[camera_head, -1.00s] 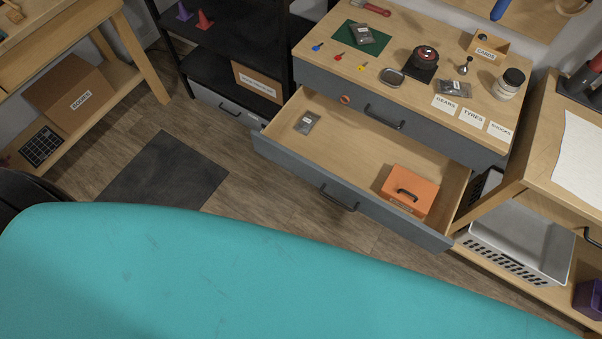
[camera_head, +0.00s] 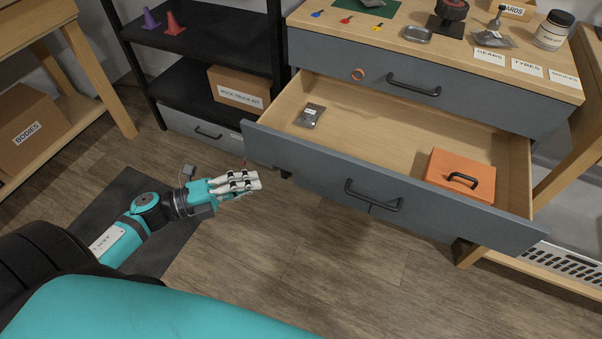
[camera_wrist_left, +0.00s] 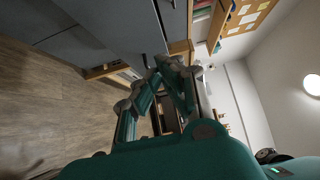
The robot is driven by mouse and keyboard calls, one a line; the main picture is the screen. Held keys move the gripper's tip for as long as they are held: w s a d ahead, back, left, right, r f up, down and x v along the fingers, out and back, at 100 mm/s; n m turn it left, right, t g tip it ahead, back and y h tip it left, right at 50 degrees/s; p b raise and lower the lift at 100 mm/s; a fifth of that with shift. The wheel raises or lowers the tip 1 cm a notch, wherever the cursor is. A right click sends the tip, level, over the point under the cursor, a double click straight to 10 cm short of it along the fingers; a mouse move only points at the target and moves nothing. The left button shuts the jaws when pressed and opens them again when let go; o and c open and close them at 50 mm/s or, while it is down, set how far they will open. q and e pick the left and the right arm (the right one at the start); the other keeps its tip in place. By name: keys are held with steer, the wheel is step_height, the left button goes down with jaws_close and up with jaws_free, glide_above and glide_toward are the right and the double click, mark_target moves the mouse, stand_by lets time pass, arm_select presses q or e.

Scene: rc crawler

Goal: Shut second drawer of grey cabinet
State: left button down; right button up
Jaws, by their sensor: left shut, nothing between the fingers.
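The grey cabinet's second drawer (camera_head: 380,196) is pulled well out in the head view, with a dark handle (camera_head: 372,196) on its front. A small grey packet (camera_head: 310,115) lies at the left inside it and an orange box (camera_head: 461,174) with a black handle sits at the right. The top drawer (camera_head: 450,84) above it is shut. My left gripper (camera_head: 255,181) is shut and empty, left of the open drawer's front and apart from it. The left wrist view shows its fingers (camera_wrist_left: 172,68) together, with grey cabinet fronts (camera_wrist_left: 110,25) beyond. My right gripper is out of view.
A black shelf (camera_head: 205,75) with a labelled cardboard box (camera_head: 238,88) stands left of the cabinet. Small items and label cards lie on the cabinet top. A wooden bench (camera_head: 100,75) is at far left. The floor (camera_head: 300,265) before the drawer is clear.

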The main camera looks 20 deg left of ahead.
arm_select(q)
steer(key=x, duration=0.4)
steer(key=w+a+x, duration=0.1)
steer(key=x, duration=0.3)
steer(key=w+a+x, duration=0.1)
steer(key=x, duration=0.3)
steer(key=shift+w+d, duration=0.35)
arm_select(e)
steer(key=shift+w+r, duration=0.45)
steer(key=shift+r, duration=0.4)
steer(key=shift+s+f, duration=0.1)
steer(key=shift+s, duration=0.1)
arm_select(q)
steer(key=shift+w, duration=0.15)
